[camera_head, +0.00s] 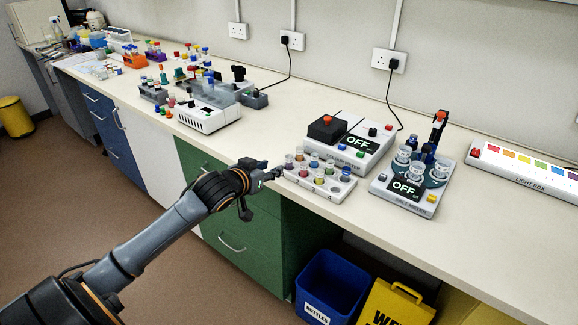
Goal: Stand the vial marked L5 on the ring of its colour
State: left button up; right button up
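A white rack (343,187) with several small vials in it stands near the front edge of the bench. The figures 3 and 4 show on its front. The vials have differently coloured contents or tops, but no L5 mark is legible at this size. I cannot pick out the coloured rings. My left gripper (275,173) is at the rack's left end, close to the nearest vials. Whether it touches the rack or a vial, and whether its fingers are open or shut, I cannot tell. My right gripper is out of view.
A meter reading OFF (376,148) stands behind the rack, and a salt meter (415,208) with clear cups stands to its right. A light box (520,172) with coloured squares lies at far right. A white device (205,119) stands left. Bare bench lies between it and the rack.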

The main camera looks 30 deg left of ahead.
aim_at(287, 162)
pick_arm(q)
jog(key=x, duration=0.6)
jog(key=p+x, duration=0.1)
jog(key=x, duration=0.4)
jog(key=shift+w+f, duration=0.25)
jog(key=shift+f, duration=0.1)
grip_shut()
